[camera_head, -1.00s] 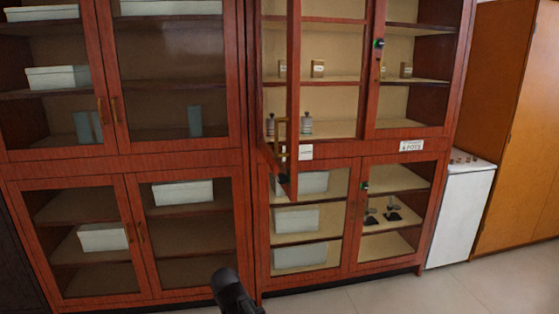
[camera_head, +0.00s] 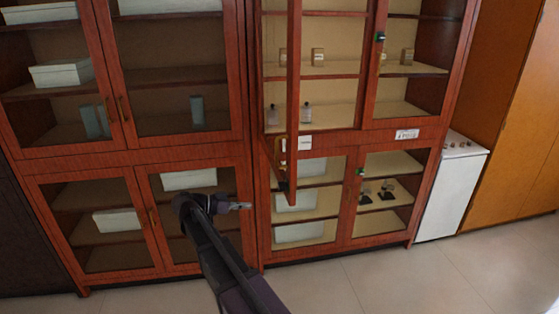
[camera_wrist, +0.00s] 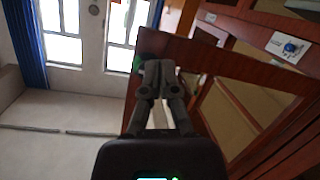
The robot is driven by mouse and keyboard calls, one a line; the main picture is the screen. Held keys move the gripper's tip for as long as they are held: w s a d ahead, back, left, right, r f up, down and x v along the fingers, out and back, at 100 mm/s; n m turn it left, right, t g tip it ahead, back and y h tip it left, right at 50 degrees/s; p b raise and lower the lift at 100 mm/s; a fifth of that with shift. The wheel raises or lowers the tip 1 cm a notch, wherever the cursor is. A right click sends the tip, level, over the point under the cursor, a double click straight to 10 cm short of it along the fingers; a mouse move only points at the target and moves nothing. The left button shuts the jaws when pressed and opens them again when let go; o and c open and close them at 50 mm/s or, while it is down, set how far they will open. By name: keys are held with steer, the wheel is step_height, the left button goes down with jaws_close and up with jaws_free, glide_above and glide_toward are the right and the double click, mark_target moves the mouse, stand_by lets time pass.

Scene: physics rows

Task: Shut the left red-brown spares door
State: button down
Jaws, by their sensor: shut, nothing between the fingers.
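The left red-brown spares door (camera_head: 293,85) of the upper right cabinet stands open. It is swung outward and seen almost edge-on in the head view. Its brass handle (camera_head: 282,150) is near its lower end. My gripper (camera_head: 243,206) is shut and empty, left of and below the door's lower corner, apparently apart from it. In the wrist view my gripper (camera_wrist: 159,68) has its fingers together beside a red-brown wooden frame (camera_wrist: 230,68); I cannot tell whether they touch it.
The right upper door (camera_head: 372,75) is closed, with a green-marked lock. Closed glazed doors (camera_head: 350,205) are below. Boxes and bottles stand on the shelves behind. A white cabinet (camera_head: 450,195) stands at the right. The floor (camera_head: 400,280) in front is clear.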

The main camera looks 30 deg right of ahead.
step_height(320, 180, up, 8)
steer(key=w+a+m+g+h+p, duration=0.1)
steer(key=w+m+h+p, duration=0.1)
steer(key=w+m, duration=0.1)
steer(key=shift+a+r+m+h+p, duration=0.15)
steer(key=shift+a+m+h+p, duration=0.2)
steer(key=shift+m, duration=0.25)
steer(key=shift+s+d, duration=0.1)
steer(key=x, duration=1.3)
steer(key=shift+d, duration=0.35)
steer(key=shift+d, duration=0.1)
